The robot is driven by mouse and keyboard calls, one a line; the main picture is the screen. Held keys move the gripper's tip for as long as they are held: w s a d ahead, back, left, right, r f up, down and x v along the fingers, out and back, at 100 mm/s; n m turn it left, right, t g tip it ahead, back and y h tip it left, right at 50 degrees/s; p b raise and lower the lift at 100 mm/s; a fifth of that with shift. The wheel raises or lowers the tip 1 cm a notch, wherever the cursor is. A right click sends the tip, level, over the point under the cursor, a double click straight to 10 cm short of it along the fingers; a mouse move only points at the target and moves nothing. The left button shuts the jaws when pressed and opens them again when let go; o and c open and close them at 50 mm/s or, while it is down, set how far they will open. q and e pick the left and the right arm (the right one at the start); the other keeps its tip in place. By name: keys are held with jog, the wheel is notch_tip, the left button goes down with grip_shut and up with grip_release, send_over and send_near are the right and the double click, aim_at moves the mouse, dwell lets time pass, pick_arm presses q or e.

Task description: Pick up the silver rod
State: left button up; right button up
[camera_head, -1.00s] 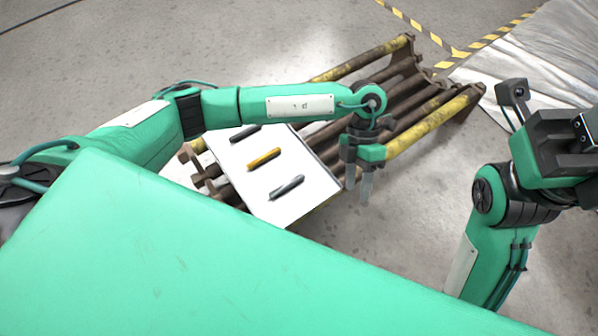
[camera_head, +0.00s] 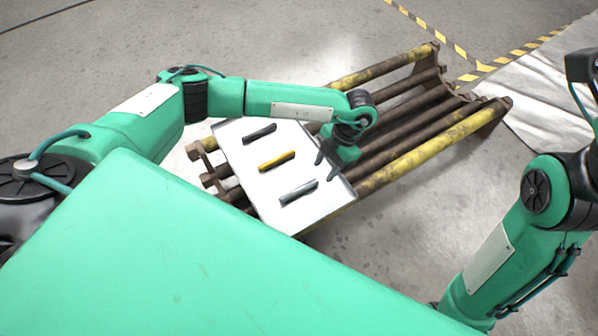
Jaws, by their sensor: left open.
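The silver rod (camera_head: 299,192) lies on the white tray (camera_head: 268,205), the nearest of three rods there. My left gripper (camera_head: 325,169) is open and empty. Its dark fingers point down over the right part of the tray, a little to the right of and beyond the silver rod, apart from it. My right arm comes in at the right edge of the view, but its gripper is outside the frame.
A yellow rod (camera_head: 277,160) and a dark rod (camera_head: 260,133) lie beside the silver one on the tray. The tray rests on a rack of rusty pipes (camera_head: 400,137) with yellow rails. Bare concrete floor (camera_head: 420,230) lies in front of the rack.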

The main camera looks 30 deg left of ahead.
aim_at(315, 180)
pick_arm(q)
jog(key=b+x, duration=0.3)
jog(key=x, duration=0.1)
jog(key=shift+w+a, duration=0.15)
jog(key=shift+a, duration=0.15)
jog(key=shift+s+a+f+b, duration=0.15)
jog(key=shift+s+f+b, duration=0.15)
jog(key=shift+f, duration=0.2)
grip_shut()
